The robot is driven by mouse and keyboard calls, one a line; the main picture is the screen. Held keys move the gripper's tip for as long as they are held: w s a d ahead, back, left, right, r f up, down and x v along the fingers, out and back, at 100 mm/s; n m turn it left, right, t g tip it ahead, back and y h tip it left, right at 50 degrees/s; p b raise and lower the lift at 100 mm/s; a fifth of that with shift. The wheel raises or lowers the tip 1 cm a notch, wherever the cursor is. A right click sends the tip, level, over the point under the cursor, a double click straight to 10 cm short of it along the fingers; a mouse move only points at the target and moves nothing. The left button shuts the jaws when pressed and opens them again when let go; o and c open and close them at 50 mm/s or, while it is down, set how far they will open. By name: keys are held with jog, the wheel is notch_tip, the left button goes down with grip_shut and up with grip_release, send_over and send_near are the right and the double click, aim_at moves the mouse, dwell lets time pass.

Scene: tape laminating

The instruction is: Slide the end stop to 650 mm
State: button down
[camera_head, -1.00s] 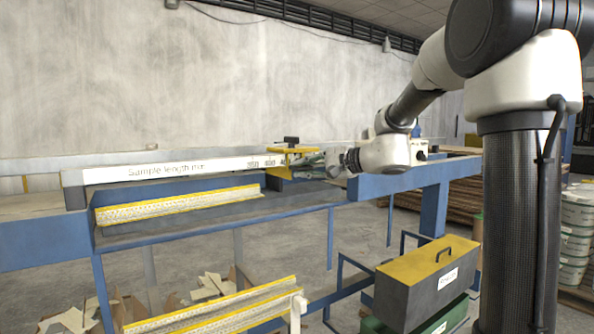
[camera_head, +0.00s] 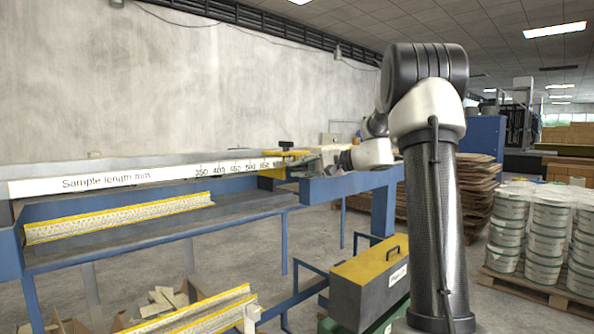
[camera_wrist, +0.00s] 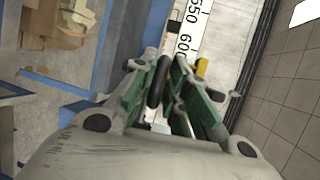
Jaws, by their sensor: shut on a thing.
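The end stop (camera_head: 270,168) is a yellow bracket with a black knob on top, at the right part of the white length scale (camera_head: 105,181) in the head view. In the wrist view the scale (camera_wrist: 190,30) shows 550 and 600, and a bit of the yellow stop (camera_wrist: 201,67) shows beside the fingers. My gripper (camera_wrist: 166,72) is shut on a black part of the end stop (camera_wrist: 157,84) between its green pads. The 650 mark is not visible.
The blue bench frame (camera_head: 350,184) continues to the right of the stop. A yellow-edged perforated strip (camera_head: 120,219) lies on the lower shelf. A grey toolbox with a yellow lid (camera_head: 365,285) stands below. Stacked buckets (camera_head: 540,235) stand at the right.

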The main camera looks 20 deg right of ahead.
jog(key=shift+d+f, duration=0.25)
jog(key=shift+f, duration=0.15)
jog(key=c, duration=1.5)
grip_release()
jog(key=shift+d, duration=0.1)
jog(key=shift+r, duration=0.1)
jog(key=shift+r, duration=0.1)
jog(key=v, duration=1.2)
